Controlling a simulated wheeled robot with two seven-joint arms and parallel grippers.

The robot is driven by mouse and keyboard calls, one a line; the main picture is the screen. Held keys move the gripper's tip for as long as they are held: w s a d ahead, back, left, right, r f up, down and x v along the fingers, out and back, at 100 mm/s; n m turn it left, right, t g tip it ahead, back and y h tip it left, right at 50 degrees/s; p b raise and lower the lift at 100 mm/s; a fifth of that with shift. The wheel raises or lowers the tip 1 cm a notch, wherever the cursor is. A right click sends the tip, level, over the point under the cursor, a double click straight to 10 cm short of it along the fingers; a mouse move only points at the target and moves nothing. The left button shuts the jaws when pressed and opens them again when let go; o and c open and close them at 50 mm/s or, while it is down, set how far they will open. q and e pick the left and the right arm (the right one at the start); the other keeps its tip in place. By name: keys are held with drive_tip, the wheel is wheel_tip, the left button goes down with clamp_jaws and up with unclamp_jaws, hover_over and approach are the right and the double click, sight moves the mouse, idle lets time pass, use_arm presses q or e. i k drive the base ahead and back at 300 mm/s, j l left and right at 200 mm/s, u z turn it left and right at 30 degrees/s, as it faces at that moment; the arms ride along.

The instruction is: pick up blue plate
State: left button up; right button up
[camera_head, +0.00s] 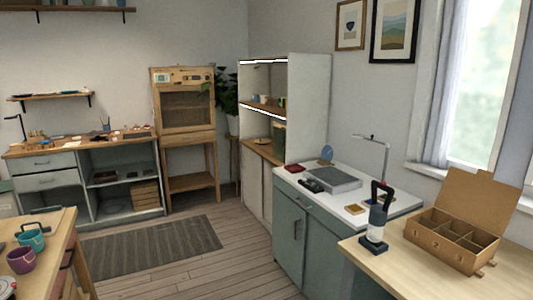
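A small blue round thing (326,153) stands upright at the back of the white counter, near the side of the tall shelf unit. It may be the blue plate, but it is too small to be sure. Small dishes (68,93) lie on the left wall shelf; their colour is hard to tell. Neither of my grippers shows in the head view.
The white-topped counter (347,209) holds a grey flat device (331,180) and a lamp (386,160). A divided cardboard box (455,243) and a black-handled object (376,225) stand on the right table. Mugs (22,261) stand at left. The floor (215,265) between is open.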

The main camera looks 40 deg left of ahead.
sight(328, 152)
drive_tip(key=u, duration=0.95)
drive_tip(key=i+u, duration=0.45)
drive_tip(key=i, duration=0.25)
drive_tip(key=i+j+u, duration=0.15)
drive_tip(key=i+u, duration=0.2)
drive_tip(key=i, duration=0.6)
drive_tip(key=i+l+u, duration=0.1)
drive_tip(key=i+u, duration=0.2)
drive_tip(key=i, duration=0.7)
drive_tip(key=i+z, duration=0.4)
drive_tip(key=i+j+z, duration=0.25)
drive_tip(key=z, duration=0.2)
drive_tip(key=i+j+z, duration=0.4)
drive_tip(key=k+l, duration=0.05)
drive_tip(key=l, duration=0.05)
